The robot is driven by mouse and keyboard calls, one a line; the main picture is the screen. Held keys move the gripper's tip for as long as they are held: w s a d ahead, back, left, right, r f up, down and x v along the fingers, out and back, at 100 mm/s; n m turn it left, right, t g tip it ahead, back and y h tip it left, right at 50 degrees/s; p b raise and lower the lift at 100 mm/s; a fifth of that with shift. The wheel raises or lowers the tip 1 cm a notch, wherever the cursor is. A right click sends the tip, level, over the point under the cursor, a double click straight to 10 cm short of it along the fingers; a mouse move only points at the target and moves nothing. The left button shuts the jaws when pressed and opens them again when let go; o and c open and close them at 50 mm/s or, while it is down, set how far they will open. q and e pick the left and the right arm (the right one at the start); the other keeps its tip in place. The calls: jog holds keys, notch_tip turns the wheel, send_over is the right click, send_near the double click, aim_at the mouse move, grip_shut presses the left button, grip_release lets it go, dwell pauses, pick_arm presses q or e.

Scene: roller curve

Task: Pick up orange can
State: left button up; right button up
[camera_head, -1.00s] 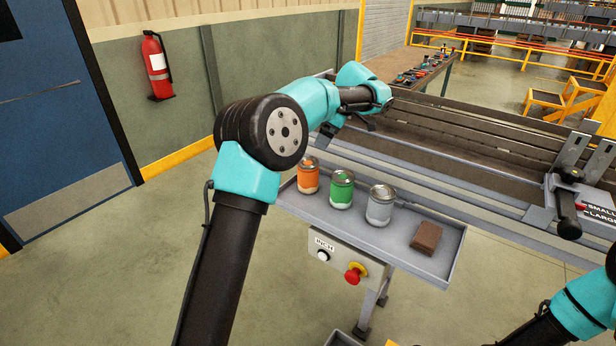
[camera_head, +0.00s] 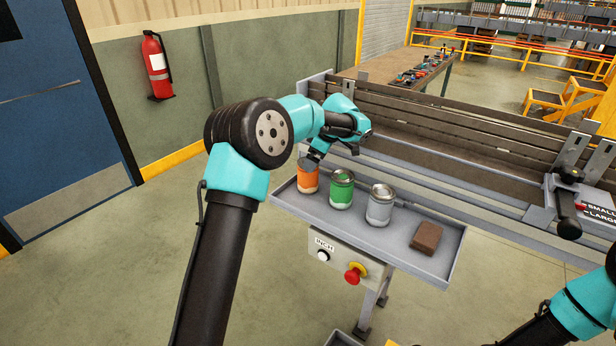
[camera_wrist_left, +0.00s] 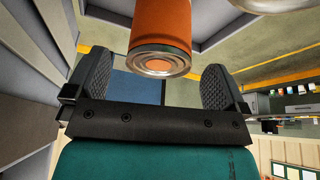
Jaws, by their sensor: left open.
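The orange can (camera_head: 308,179) stands upright at the left end of the grey tray (camera_head: 402,262). In the left wrist view the orange can (camera_wrist_left: 160,28) shows at the top, its metal-rimmed end facing the gripper. My left gripper (camera_head: 318,158) is just above and behind the can in the head view, partly hidden by its own wrist. In the left wrist view my left gripper (camera_wrist_left: 154,88) is open, one finger to each side of the can's line, with gaps on both sides. My right arm shows at the lower right, but its gripper is out of frame.
A green can (camera_head: 341,191) stands close to the right of the orange one. A silver can (camera_head: 380,206) and a brown block (camera_head: 426,236) are farther right on the tray. The roller conveyor frame (camera_head: 450,165) runs behind. A red button (camera_head: 354,274) is below the tray.

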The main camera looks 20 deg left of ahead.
aim_at(308, 176)
pick_arm(q)
jog(key=shift+a+x, duration=0.1)
jog(key=shift+x, duration=1.15)
jog(key=shift+a+x, duration=0.15)
jog(key=shift+x, duration=1.15)
jog(key=shift+s+r, duration=0.1)
jog(key=shift+c, duration=0.4)
jog(key=c, duration=0.9)
